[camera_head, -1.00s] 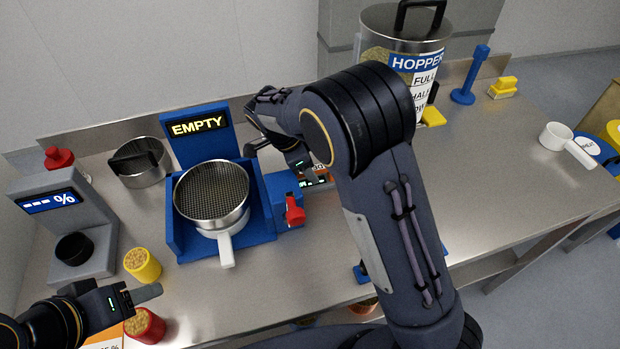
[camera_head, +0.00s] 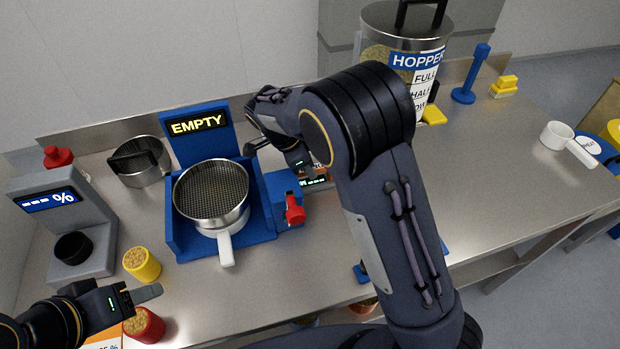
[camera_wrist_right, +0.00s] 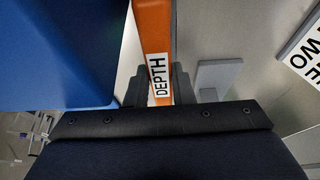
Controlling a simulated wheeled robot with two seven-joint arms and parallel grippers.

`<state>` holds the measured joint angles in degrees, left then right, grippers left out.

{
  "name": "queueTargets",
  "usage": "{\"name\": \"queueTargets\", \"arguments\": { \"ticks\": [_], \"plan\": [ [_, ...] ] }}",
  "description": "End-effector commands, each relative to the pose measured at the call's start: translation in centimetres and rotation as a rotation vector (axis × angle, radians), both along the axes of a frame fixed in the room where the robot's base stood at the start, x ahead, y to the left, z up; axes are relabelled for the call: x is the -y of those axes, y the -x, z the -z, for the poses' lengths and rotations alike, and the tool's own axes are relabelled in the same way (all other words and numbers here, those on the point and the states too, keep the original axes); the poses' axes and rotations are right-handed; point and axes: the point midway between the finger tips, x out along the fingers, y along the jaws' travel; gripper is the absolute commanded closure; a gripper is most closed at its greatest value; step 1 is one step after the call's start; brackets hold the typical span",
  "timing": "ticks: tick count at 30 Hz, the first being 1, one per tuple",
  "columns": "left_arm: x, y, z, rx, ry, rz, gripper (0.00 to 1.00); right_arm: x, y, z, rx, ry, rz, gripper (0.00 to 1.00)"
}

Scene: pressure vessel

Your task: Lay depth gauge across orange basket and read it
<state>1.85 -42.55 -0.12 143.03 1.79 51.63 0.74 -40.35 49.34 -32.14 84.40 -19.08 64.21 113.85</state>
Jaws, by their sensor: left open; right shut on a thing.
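The depth gauge (camera_wrist_right: 153,35) is an orange bar with a white DEPTH label. In the right wrist view it stands between the fingers of my right gripper (camera_wrist_right: 158,88), which is shut on it. In the head view a small part of the gauge (camera_head: 321,172) and a dark display show just right of the blue stand, beside my right gripper (camera_head: 304,172); my right arm hides the rest. My left gripper (camera_head: 150,294) is open and empty at lower left, near a red cup. No orange basket can be made out in either view.
A blue stand (camera_head: 257,228) reading EMPTY holds a mesh-topped metal pan (camera_head: 212,192) with a white handle. A grey percent meter (camera_head: 88,225), yellow cup (camera_head: 142,264) and red cup (camera_head: 145,325) stand left. A hopper (camera_head: 404,48) is behind my right arm.

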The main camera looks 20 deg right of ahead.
Motion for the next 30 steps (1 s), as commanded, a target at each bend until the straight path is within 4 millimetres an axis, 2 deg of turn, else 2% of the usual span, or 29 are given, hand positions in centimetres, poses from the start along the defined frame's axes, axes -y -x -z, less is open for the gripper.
{"name": "queueTargets", "arguments": {
  "ticks": [12,14,20,30],
  "plan": [
    [0.0,0.0,-0.7,0.000,0.000,0.000,0.48,0.0,0.0,-0.7,0.000,0.000,0.000,1.00],
    [0.0,0.0,-0.3,0.000,0.000,0.000,0.48,0.0,-0.1,-1.0,0.003,0.000,0.000,1.00],
    [0.0,0.0,0.2,0.000,0.000,0.000,0.48,-0.1,-0.1,-3.9,0.004,-0.002,-0.001,1.00],
    [0.0,0.0,0.7,0.000,0.000,0.000,0.48,0.0,-0.1,-10.8,0.005,-0.001,0.000,1.00]
  ]
}}
